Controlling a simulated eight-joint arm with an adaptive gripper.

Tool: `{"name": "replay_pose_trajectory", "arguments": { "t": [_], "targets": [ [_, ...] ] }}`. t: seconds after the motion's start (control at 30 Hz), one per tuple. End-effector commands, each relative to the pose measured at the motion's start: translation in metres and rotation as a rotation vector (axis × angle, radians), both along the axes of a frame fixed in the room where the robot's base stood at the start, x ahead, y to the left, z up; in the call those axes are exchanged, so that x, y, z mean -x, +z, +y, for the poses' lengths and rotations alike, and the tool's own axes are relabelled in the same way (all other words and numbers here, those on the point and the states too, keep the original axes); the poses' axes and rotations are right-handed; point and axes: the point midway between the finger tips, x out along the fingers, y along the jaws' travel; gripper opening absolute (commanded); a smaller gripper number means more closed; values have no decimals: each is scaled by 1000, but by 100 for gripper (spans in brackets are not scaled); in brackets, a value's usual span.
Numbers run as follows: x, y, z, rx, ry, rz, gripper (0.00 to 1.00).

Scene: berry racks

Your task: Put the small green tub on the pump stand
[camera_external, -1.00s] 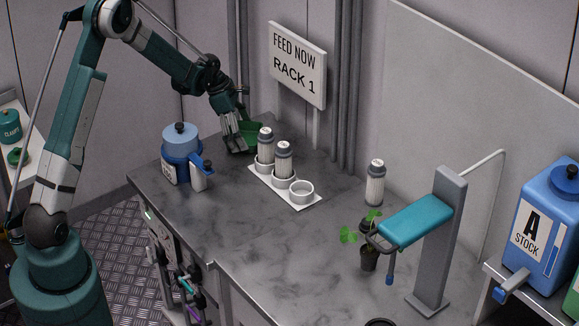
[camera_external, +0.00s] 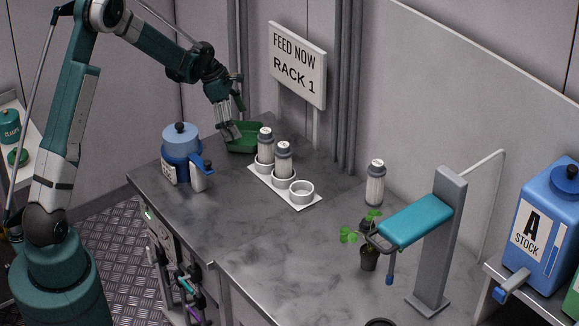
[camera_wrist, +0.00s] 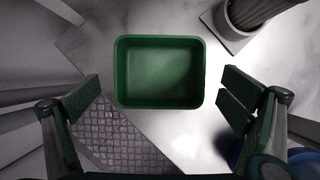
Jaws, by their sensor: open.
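The small green tub (camera_external: 246,138) is an open, empty rectangular tub at the back left corner of the counter. In the wrist view the tub (camera_wrist: 160,72) lies ahead of and between my fingers, with gaps at both sides. My gripper (camera_external: 232,142) is open and points down at the tub's left side in the external view; its two fingers (camera_wrist: 160,105) stand wide apart in the wrist view and hold nothing. The pump stand (camera_external: 416,222) is a grey post with a teal pad, standing at the right of the counter.
A white holder (camera_external: 312,203) with two capped cylinders and one empty ring is just right of the tub. A blue jug (camera_external: 181,155) stands left. A potted plant (camera_external: 369,259) is beside the pump stand. The middle counter (camera_external: 260,230) is clear.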

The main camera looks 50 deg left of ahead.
Motion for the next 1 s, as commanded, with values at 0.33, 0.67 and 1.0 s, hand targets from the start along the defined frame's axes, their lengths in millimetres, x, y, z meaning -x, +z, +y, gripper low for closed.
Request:
{"name": "replay_pose_trajectory", "arguments": {
  "t": [0.33, 0.67, 1.0],
  "targets": [
    [15, 50, 15, 0, 1, 0, 99],
    [20, 68, 20, 0, 0, 0, 99],
    [20, 68, 20, 0, 0, 0, 99]
  ]
}}
